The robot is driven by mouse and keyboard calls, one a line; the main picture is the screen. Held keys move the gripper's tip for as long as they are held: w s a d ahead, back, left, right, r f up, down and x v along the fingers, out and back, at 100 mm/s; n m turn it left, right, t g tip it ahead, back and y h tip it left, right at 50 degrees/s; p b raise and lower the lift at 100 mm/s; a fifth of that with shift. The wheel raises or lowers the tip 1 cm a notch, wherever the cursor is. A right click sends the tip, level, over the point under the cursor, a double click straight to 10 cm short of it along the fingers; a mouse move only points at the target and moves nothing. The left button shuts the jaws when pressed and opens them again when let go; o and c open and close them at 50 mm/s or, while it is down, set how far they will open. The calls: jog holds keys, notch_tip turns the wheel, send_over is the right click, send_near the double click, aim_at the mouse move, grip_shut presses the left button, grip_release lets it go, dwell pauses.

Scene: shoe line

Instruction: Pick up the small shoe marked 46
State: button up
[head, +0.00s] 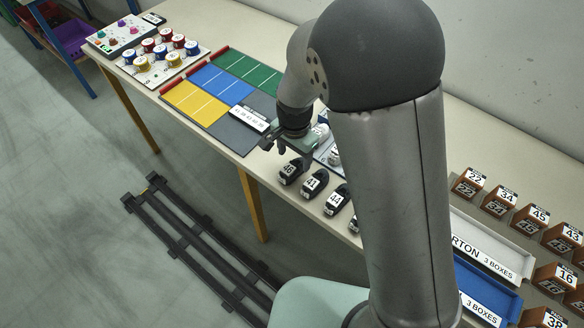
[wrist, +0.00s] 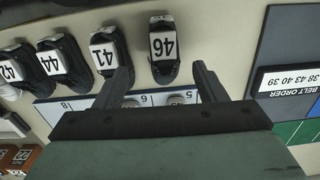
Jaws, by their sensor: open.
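The small dark shoe marked 46 (head: 291,170) stands on the table near its front edge, at the left end of a row of shoes. In the wrist view the 46 shoe (wrist: 164,50) lies just beyond the fingertips, with its white label facing the camera. My gripper (wrist: 160,72) is open and empty, its fingers spread to either side of the shoe's near end. In the head view my gripper (head: 281,147) hangs above and just behind the shoe. The left finger overlaps the shoe marked 41 (wrist: 103,52) in the wrist view; contact cannot be told.
The shoe marked 44 (head: 336,200) continues the row. A numbered strip (wrist: 150,99) lies under the gripper. A "BELT ORDER" board (wrist: 290,80) and coloured mats (head: 195,102) are beside it. Brown boxes (head: 468,181) and trays (head: 490,245) stand at right.

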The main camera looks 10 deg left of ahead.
aim_at(292, 165)
jog(key=shift+w+a+f+p, duration=0.1)
jog(key=shift+f+p, duration=0.15)
jog(key=shift+f, duration=0.7)
jog(key=shift+s+a+f+p, duration=0.1)
jog(key=shift+f+p, duration=0.1)
jog(key=shift+f, duration=0.7)
jog(key=shift+w+a+f+p, duration=0.1)
jog(key=shift+f+p, duration=0.15)
jog(key=shift+f, duration=0.7)
jog(key=shift+c, duration=0.4)
jog(key=c, duration=1)
